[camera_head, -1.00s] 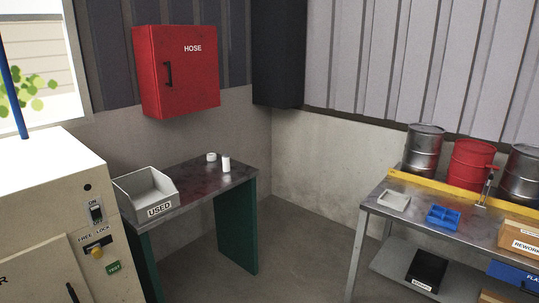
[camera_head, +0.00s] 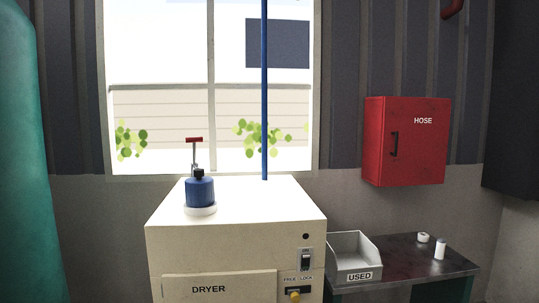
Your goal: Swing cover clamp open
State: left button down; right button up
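A clamp with a red crossbar handle (camera_head: 194,139) on a metal stem stands upright on top of the cream dryer (camera_head: 236,220). A blue cylinder with a black knob (camera_head: 200,190) sits in front of it on a round white base (camera_head: 200,209). The lower part of the clamp is hidden behind the cylinder, so I cannot tell whether it touches it. Neither of my grippers is in view.
A grey bin marked USED (camera_head: 353,257) stands on a dark metal table (camera_head: 402,262) right of the dryer, with two small white items. A red HOSE cabinet (camera_head: 405,140) hangs on the wall. A blue vertical pole (camera_head: 264,90) rises behind the dryer. A green shape (camera_head: 28,160) fills the left edge.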

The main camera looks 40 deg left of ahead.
aim_at(188, 140)
jog(key=u, duration=1.85)
jog(key=i+j+z, duration=0.1)
jog(key=z, duration=0.35)
jog(key=i+j+z, duration=0.2)
jog(key=z, duration=0.25)
jog(key=i+j, duration=0.15)
jog(key=j, duration=0.2)
jog(key=i+j+z, duration=0.15)
jog(key=i+j, duration=0.2)
jog(key=j, duration=0.35)
jog(key=i+j+z, duration=0.15)
jog(key=j, duration=0.2)
jog(key=i+j, duration=0.15)
jog(key=j, duration=0.2)
jog(key=z, duration=0.05)
